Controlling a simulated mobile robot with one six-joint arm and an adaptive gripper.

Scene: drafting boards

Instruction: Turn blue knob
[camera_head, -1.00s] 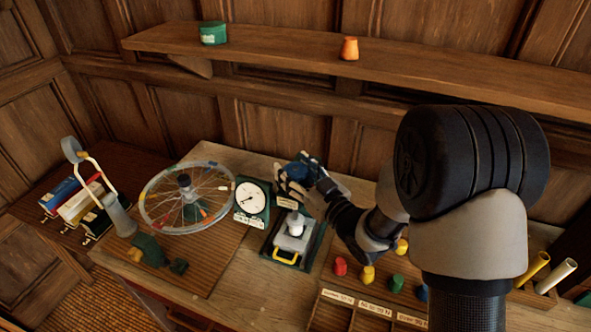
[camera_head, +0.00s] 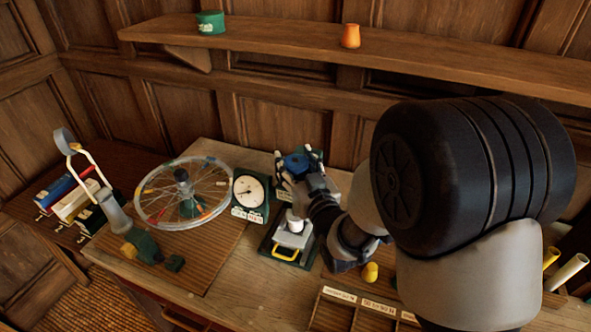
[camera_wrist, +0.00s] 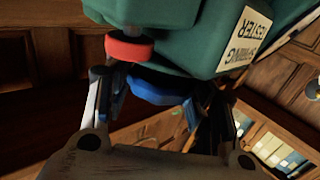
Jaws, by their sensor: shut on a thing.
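The blue knob (camera_head: 295,163) shows at the top of the small green tester (camera_head: 270,248) on the table. In the wrist view the blue knob (camera_wrist: 160,88) sits under the tester's green body (camera_wrist: 180,40), between my gripper's fingers. My gripper (camera_head: 300,170) is shut on the blue knob. In the wrist view a red knob (camera_wrist: 130,47) is beside it, near the left finger. A label reading "SPRING TESTER" (camera_wrist: 245,40) is on the green body. The tester's yellow handle (camera_head: 286,253) is at its front. My fingers and wrist hide part of the tester's upper end.
A dial gauge (camera_head: 250,191) stands just left of the tester, and a spoked wheel (camera_head: 190,192) lies further left. A yellow weight (camera_head: 370,272) and a labelled wooden tray (camera_head: 340,296) are at the front right. A shelf (camera_head: 440,65) runs above.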

